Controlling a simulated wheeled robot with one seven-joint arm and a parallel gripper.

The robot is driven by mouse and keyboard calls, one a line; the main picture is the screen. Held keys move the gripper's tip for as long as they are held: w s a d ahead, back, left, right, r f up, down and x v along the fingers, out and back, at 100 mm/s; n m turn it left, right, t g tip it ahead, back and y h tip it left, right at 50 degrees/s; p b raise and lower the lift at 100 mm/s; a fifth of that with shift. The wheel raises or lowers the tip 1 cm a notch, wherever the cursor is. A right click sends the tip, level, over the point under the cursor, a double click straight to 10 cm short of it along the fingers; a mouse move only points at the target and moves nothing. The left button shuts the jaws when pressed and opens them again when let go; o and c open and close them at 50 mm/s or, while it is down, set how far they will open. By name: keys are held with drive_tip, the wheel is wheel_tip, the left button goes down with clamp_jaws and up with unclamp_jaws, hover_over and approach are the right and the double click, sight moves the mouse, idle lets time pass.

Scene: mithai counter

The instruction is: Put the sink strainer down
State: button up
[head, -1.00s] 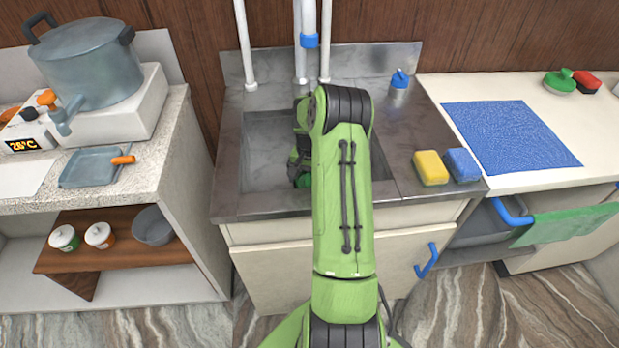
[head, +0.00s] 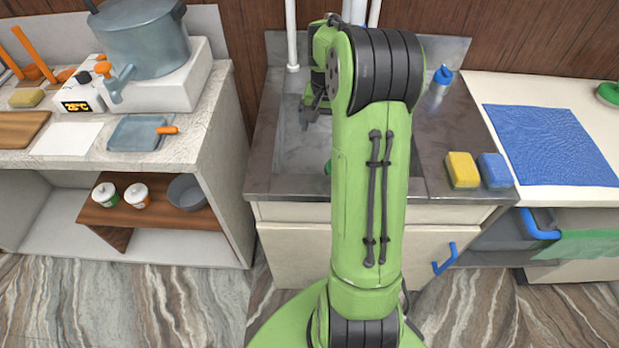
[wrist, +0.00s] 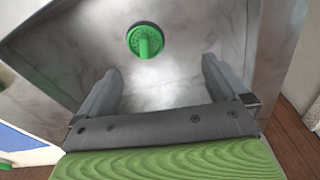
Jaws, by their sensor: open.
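The green sink strainer (wrist: 146,40) rests on the floor of the grey metal sink (wrist: 195,45) in the wrist view, with its knob pointing toward the camera. My gripper (wrist: 160,82) is open and empty, its two grey fingers spread apart. The strainer lies beyond the fingertips, between their lines and apart from them. In the head view, my gripper (head: 313,112) is over the left part of the sink basin (head: 295,150). My arm covers much of the basin there, and only a sliver of green shows beside it.
A yellow sponge (head: 462,170) and a blue sponge (head: 495,170) lie on the sink's right front edge. A blue-capped bottle (head: 438,85) stands behind them. White pipes (head: 291,35) rise at the back. A blue cloth (head: 550,143) lies on the right counter.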

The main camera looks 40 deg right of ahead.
drive_tip(key=s+a+r+n+t+h, duration=0.1)
drive_tip(key=s+a+r+n, duration=0.25)
drive_tip(key=a+r, duration=0.6)
drive_tip(key=s+a+r+n+t+y, duration=0.1)
drive_tip(key=s+a+n+t, duration=0.3)
drive_tip(key=s+a, duration=1.1)
drive_tip(key=s+n, duration=0.1)
drive_tip(key=n, duration=0.1)
drive_tip(key=shift+s+a+n+y, duration=0.15)
drive_tip(key=shift+a+n+y, duration=0.2)
drive_tip(key=shift+y, duration=0.05)
